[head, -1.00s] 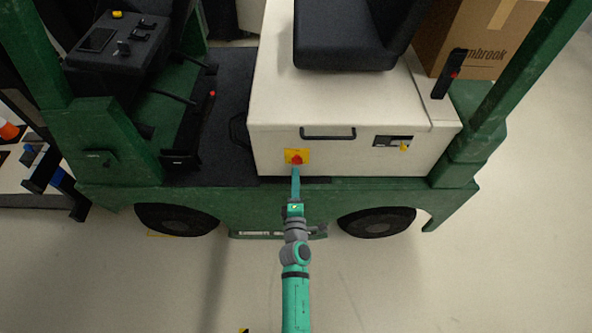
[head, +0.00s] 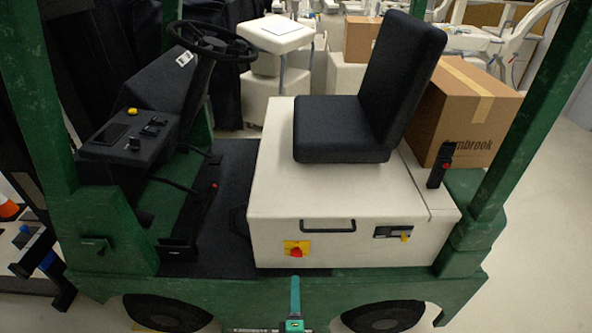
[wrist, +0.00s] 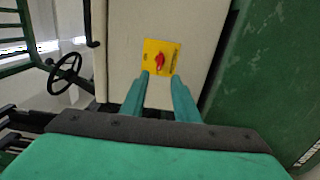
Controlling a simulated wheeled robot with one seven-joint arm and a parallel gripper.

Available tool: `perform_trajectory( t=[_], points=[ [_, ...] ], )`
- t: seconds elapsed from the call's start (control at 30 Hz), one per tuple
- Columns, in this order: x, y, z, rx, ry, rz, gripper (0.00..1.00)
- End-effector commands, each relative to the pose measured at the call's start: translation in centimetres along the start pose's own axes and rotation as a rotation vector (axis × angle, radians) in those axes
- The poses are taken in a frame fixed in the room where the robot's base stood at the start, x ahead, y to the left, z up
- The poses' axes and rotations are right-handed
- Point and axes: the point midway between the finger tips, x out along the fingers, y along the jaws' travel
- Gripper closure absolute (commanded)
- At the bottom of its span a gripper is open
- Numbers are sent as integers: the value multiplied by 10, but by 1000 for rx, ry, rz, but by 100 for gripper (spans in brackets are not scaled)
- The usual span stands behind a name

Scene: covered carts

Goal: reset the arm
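My gripper (wrist: 160,75) shows in the wrist view with two teal fingers apart and nothing between them. In the head view my gripper (head: 295,278) is at the bottom centre, seen edge-on, just below the red rotary switch (head: 296,252). The switch sits on a yellow plate (head: 291,245) on the cream front panel of the cart. In the wrist view the red switch (wrist: 160,61) lies just beyond the fingertips, tilted on its plate (wrist: 151,52). The fingers appear clear of it. Most of my arm is below the head view.
The green cart frame (head: 400,285) runs along the front, with posts at both sides. A black handle (head: 328,226) and a key panel (head: 393,231) are on the cream box.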

Motion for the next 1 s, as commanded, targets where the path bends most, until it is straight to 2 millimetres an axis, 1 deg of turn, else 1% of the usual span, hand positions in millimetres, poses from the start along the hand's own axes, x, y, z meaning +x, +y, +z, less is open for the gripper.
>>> perform_trajectory(
  t=[0.07,0.13,0.17,0.27,0.43,0.63,0.7,0.83,1.0],
  points=[
    [-2,-1,0,4,0,-1,72],
    [-9,-3,-1,25,1,-7,72],
    [-14,-5,-1,42,2,-11,72],
    [-42,-10,-3,133,5,-29,72],
    [-109,-15,-7,371,6,-68,72],
    [-186,-6,-9,660,-11,-111,72],
    [-211,0,-9,761,-21,-125,72],
    [-255,15,-8,945,-46,-148,72],
    [-306,42,-5,1184,-89,-171,72]
  ],
)
